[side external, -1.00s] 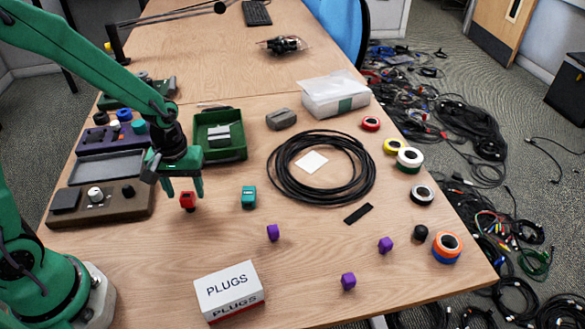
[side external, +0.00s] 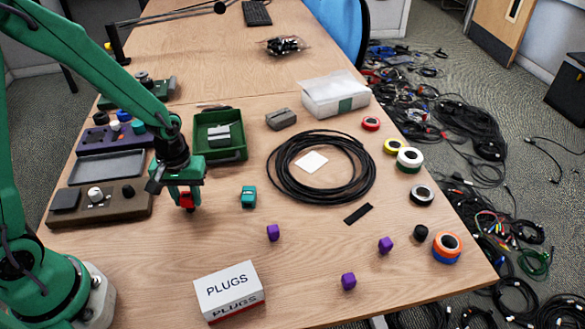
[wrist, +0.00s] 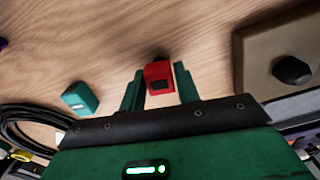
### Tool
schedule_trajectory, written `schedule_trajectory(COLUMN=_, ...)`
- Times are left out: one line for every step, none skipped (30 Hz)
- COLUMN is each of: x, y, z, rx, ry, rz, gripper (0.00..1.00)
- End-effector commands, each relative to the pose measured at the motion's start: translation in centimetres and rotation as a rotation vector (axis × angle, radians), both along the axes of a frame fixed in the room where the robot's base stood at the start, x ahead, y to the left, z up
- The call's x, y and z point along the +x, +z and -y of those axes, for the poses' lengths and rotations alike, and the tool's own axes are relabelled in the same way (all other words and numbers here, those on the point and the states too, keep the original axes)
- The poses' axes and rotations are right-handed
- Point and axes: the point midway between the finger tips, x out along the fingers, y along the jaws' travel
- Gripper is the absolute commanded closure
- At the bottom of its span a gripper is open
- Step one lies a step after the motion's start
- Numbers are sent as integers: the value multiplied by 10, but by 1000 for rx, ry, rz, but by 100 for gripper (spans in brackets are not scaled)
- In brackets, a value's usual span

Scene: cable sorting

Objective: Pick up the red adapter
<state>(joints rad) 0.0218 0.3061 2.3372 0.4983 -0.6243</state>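The red adapter (side external: 187,200) is a small red block with a dark face, near the front of the brown control box. In the side view it sits low between my gripper's fingers (side external: 184,196), at table level or very close to it. In the wrist view the red adapter (wrist: 159,74) lies between the two green fingertips (wrist: 160,82), which appear to touch it on both sides. My gripper looks shut on it. Whether any gap lies under the adapter cannot be told.
A teal adapter (side external: 248,197) stands just right of my gripper. The brown box with knobs (side external: 122,203) is close on the left, and a green tray (side external: 226,156) is behind. A white PLUGS box (side external: 229,291) is in front. Clear table lies between them.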

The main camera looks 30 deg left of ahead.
Motion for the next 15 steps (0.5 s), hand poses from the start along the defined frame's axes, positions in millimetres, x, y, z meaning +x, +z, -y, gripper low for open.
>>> schedule_trajectory(x=0, y=0, z=0, rx=0, ry=0, rz=0, gripper=79)
schedule_trajectory(x=0, y=0, z=0, rx=0, ry=0, rz=0, gripper=85)
schedule_trajectory(x=0, y=0, z=0, rx=0, ry=0, rz=0, gripper=92)
schedule_trajectory(x=0, y=0, z=0, rx=0, ry=0, rz=0, gripper=95)
schedule_trajectory(x=0, y=0, z=0, rx=0, ry=0, rz=0, gripper=95)
schedule_trajectory(x=0, y=0, z=0, rx=0, ry=0, rz=0, gripper=95)
schedule_trajectory(x=0, y=0, z=0, rx=0, ry=0, rz=0, gripper=96)
schedule_trajectory(x=0, y=0, z=0, rx=0, ry=0, rz=0, gripper=96)
schedule_trajectory(x=0, y=0, z=0, rx=0, ry=0, rz=0, gripper=96)
schedule_trajectory(x=0, y=0, z=0, rx=0, ry=0, rz=0, gripper=96)
schedule_trajectory(x=0, y=0, z=0, rx=0, ry=0, rz=0, gripper=96)
schedule_trajectory(x=0, y=0, z=0, rx=0, ry=0, rz=0, gripper=96)
schedule_trajectory(x=0, y=1, z=0, rx=0, ry=0, rz=0, gripper=96)
schedule_trajectory(x=0, y=1, z=0, rx=1, ry=0, rz=1, gripper=96)
schedule_trajectory(x=0, y=2, z=0, rx=0, ry=0, rz=1, gripper=96)
